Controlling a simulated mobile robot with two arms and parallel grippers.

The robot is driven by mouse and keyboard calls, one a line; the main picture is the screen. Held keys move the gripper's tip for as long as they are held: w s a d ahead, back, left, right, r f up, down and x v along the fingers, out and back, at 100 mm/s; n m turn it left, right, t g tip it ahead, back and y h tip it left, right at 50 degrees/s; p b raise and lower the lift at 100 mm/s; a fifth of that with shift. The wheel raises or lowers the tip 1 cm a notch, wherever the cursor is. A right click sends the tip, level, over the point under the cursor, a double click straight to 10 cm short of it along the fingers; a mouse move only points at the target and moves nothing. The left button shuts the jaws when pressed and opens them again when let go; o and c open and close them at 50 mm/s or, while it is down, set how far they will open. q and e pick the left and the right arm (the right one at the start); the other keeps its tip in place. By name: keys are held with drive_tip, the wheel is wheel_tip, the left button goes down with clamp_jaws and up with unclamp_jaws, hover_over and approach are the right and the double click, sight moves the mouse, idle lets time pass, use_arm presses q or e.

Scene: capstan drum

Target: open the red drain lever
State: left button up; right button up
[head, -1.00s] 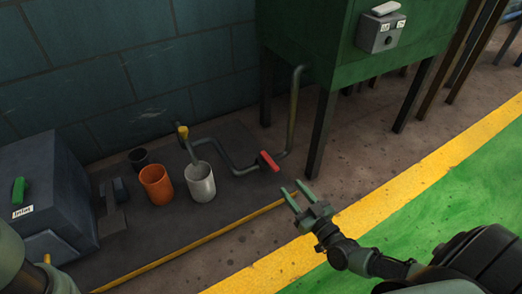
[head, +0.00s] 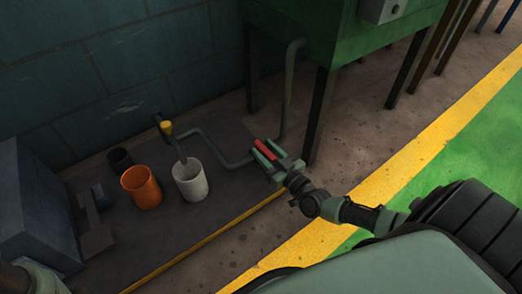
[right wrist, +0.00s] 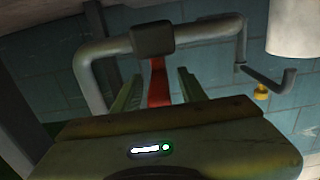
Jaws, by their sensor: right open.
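The red drain lever (head: 265,148) sits on the grey drain pipe (head: 235,164) at the pipe's right-hand bend, below the green tank. My right gripper (head: 262,153) is open, with its green fingers around the lever. In the right wrist view the red lever (right wrist: 159,84) lies between the two open fingers (right wrist: 158,90), with a gap visible on both sides. The lever meets a dark square block (right wrist: 152,38) on the pipe. The gripper body hides the lever's near end. My left gripper is out of view; only part of that arm shows at the lower left.
A white cup (head: 190,182), an orange cup (head: 141,187) and a black cup (head: 120,160) stand left of the lever. The green tank's dark leg (head: 320,115) stands close right of my gripper.

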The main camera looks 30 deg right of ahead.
drive_tip(key=shift+w, duration=0.95)
clamp_jaws()
idle(0.7)
